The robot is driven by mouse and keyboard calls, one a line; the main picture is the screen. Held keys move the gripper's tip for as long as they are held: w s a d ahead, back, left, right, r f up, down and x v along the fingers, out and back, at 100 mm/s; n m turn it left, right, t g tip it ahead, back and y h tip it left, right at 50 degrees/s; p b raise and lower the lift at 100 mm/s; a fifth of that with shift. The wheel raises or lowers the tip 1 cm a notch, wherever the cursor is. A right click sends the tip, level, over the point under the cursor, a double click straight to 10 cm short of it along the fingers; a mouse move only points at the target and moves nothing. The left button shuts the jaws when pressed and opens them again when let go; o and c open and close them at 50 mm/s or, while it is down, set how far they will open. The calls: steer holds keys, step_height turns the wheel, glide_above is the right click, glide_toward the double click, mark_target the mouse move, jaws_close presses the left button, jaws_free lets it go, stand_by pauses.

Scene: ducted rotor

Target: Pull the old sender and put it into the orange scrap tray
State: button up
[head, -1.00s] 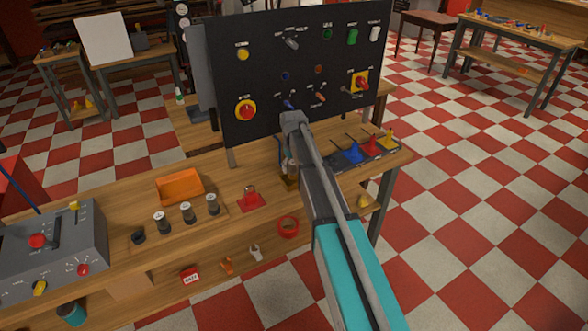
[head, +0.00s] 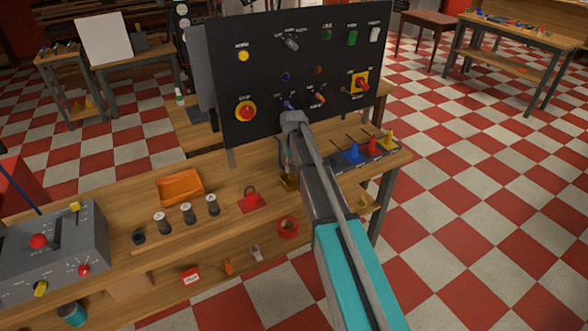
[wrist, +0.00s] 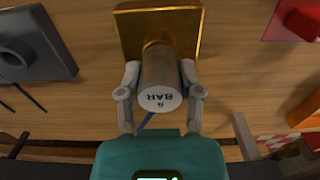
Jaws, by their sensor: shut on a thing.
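The old sender (wrist: 160,98), a grey metal cylinder with a white end face marked "BAR", stands at the brass block (wrist: 130,32). My gripper (wrist: 160,78) is shut on it, one finger on each side. The sender's far end overlaps the block, and I cannot tell whether it is still seated in it. In the head view the brass block (head: 289,183) shows on the bench below my arm, which hides most of the sender and gripper. The orange scrap tray (head: 180,187) stands on the bench to the left; its edge shows in the wrist view (wrist: 304,112).
Several grey cylinders with white ends (head: 186,213) stand in a row before the tray. A red padlock on a red plate (head: 251,198) lies between tray and block. A black control panel (head: 300,65) rises behind. A grey tray with colored pieces (head: 365,152) is right.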

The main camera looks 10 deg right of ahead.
steer(key=shift+r+p, duration=0.5)
steer(key=shift+r, duration=0.05)
stand_by(0.5)
steer(key=shift+r+p, duration=1.55)
step_height(320, 180, up, 16)
steer(key=p, duration=1.5)
steer(key=shift+f+p, duration=0.15)
steer(key=shift+p, duration=0.2)
